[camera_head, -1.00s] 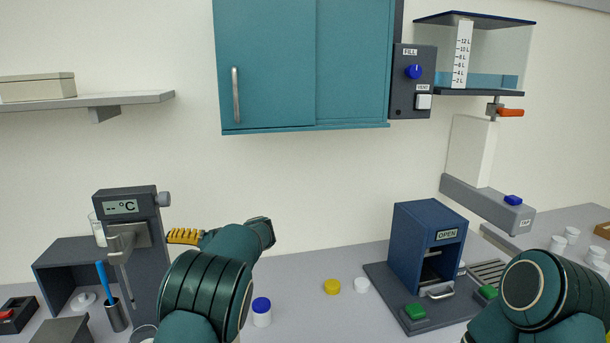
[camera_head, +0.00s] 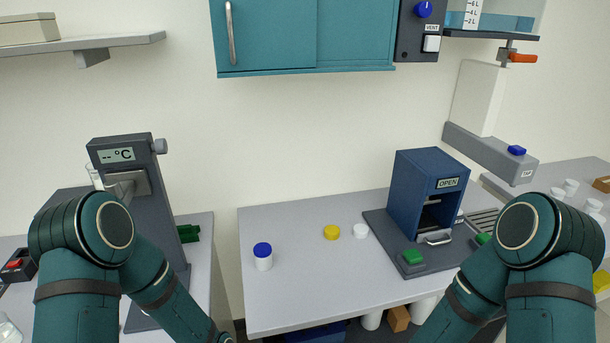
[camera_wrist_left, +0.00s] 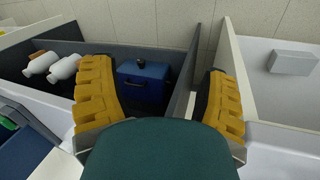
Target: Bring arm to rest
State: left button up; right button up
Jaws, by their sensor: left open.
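My left arm (camera_head: 85,250) is folded down at the left of the head view, and its hand runs out of the bottom of that picture. My left gripper (camera_wrist_left: 156,70) shows in the left wrist view, with its two yellow ribbed fingers wide apart and nothing between them in its grasp. A dark blue box (camera_wrist_left: 145,82) with a handle lies beyond the fingers, apart from them. My right arm (camera_head: 545,260) is bent at the right of the head view, and its gripper is out of sight.
The bench (camera_head: 310,285) carries a blue-capped jar (camera_head: 263,257), a yellow lid (camera_head: 331,232) and a blue cabinet labelled OPEN (camera_head: 425,190). A temperature stand (camera_head: 145,205) is behind my left arm. A gap separates the two benches. White bottles (camera_wrist_left: 63,68) lie in a grey bay.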

pick_arm(q)
jog(key=s+d+f+n+t+b, duration=0.1)
jog(key=s+f+b, duration=0.3)
jog(key=f+b, duration=0.6)
jog(key=shift+d+f+b, duration=0.3)
jog(key=shift+f+b, duration=0.1)
jog(key=shift+b, duration=0.3)
